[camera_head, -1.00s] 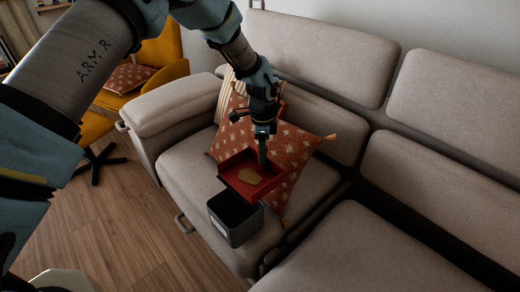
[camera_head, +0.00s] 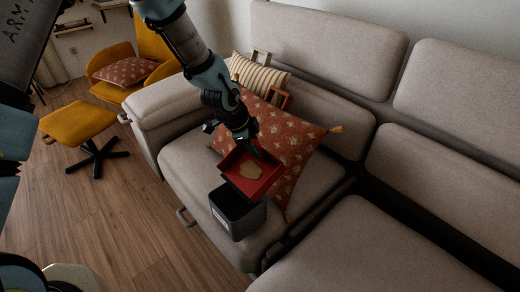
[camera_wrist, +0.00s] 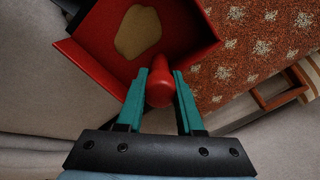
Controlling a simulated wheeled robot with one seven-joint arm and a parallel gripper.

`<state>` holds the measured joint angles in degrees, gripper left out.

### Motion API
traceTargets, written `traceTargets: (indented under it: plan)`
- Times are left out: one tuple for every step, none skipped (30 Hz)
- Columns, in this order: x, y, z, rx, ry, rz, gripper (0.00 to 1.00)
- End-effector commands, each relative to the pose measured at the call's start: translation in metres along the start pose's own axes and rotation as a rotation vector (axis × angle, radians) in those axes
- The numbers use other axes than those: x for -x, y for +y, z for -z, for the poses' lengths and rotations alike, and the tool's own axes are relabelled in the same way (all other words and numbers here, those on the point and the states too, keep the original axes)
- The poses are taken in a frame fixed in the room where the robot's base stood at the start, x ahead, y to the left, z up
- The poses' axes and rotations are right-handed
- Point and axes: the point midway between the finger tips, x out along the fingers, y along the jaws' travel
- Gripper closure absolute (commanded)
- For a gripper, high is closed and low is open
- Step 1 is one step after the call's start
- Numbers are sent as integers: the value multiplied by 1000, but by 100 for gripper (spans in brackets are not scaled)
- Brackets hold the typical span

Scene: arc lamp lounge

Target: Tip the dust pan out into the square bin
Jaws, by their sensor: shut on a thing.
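The red dust pan (camera_head: 239,181) is held above the sofa seat, with a flat tan patch of dust (camera_head: 250,171) on its floor. My gripper (camera_head: 247,147) is shut on the pan's handle. In the wrist view, my gripper's two green fingers (camera_wrist: 160,98) close on both sides of the round red handle (camera_wrist: 160,86), and the dust (camera_wrist: 138,32) lies in the pan (camera_wrist: 100,66). The dark grey square bin (camera_head: 236,222) stands on the sofa seat below the pan, which covers part of its opening. The bin's inside is mostly hidden.
A patterned rust cushion (camera_head: 292,135) leans right behind the pan, with a striped cushion (camera_head: 262,76) and a small wooden-framed item beyond it. The grey sofa (camera_head: 320,226) spreads to the right. A yellow chair (camera_head: 155,48) and footstool (camera_head: 78,122) stand at left.

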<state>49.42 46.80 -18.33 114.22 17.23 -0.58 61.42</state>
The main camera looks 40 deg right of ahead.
Motion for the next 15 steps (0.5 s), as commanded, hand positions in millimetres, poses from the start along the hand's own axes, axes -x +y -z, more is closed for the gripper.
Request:
traceTargets:
  plan:
    - [3, 3, -5, 5, 22, 21, 100]
    - [6, 5, -6, 6, 35, 35, 100]
    - [9, 6, -8, 6, 53, 55, 100]
    - [11, 7, -9, 6, 68, 68, 100]
    - [13, 8, -11, 5, 82, 82, 100]
    - [16, 10, -12, 5, 100, 101, 100]
    - [19, 12, -13, 6, 115, 115, 100]
    - [20, 13, -15, 7, 128, 129, 100]
    - [21, 15, -18, 5, 146, 148, 100]
    - [22, 17, -19, 6, 160, 162, 100]
    - [24, 18, -20, 5, 174, 176, 100]
    - [27, 21, -22, 6, 193, 195, 100]
    - [28, 22, -24, 4, 207, 209, 100]
    - [30, 24, -25, 4, 221, 223, 100]
    - [33, 25, -27, 4, 239, 243, 100]
